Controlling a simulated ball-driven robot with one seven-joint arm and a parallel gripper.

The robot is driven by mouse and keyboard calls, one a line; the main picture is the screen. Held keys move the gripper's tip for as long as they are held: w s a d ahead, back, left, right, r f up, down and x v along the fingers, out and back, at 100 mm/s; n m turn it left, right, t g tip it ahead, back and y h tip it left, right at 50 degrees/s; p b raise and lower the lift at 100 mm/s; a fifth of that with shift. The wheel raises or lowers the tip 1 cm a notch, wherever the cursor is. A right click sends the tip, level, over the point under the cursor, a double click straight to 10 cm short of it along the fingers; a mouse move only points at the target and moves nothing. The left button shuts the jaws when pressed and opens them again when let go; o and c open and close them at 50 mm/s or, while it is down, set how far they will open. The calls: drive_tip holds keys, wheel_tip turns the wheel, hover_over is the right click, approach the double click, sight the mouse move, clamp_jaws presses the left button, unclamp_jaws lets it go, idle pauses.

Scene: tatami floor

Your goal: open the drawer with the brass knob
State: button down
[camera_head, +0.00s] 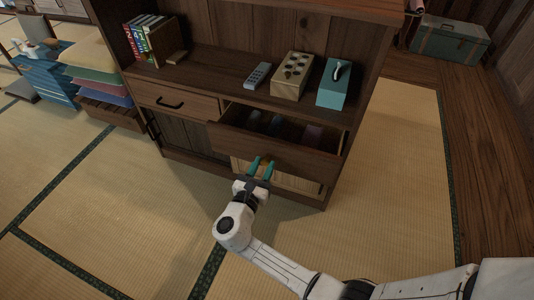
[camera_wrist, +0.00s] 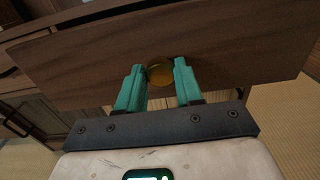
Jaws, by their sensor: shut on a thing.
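The drawer with the brass knob (camera_head: 280,148) is the right one of two drawers in a dark wooden cabinet. It stands pulled out, and I can see into it from above; dim, dark shapes lie inside. The round brass knob (camera_wrist: 160,74) shows in the wrist view on the drawer's brown front (camera_wrist: 220,45). My gripper (camera_head: 261,162) is at the drawer front, its green fingers on either side of the knob. In the wrist view the fingers (camera_wrist: 160,75) are closed on the knob, left and right of it. In the head view the fingers hide most of the knob.
The left drawer (camera_head: 190,101) with a black handle is shut. On the cabinet shelf stand books (camera_head: 150,38), a grey remote-like object (camera_head: 257,76), a wooden block with holes (camera_head: 292,76) and a teal box (camera_head: 334,84). Open tatami (camera_head: 120,200) lies in front; a green trunk (camera_head: 450,40) stands back right.

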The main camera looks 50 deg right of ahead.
drive_tip(key=p+v, duration=0.2)
drive_tip(key=v, duration=0.7)
drive_tip(key=shift+s+a, duration=0.15)
drive_tip(key=shift+a, duration=0.2)
drive_tip(key=c, duration=0.8)
unclamp_jaws()
drive_tip(key=shift+o, duration=0.2)
drive_tip(key=shift+a, duration=0.1)
drive_tip(key=p+v, duration=0.1)
drive_tip(key=v, duration=0.9)
drive_tip(key=shift+a+p, duration=0.35)
drive_tip(key=shift+p, duration=0.05)
drive_tip(key=shift+s+r, duration=0.1)
drive_tip(key=shift+s, duration=0.05)
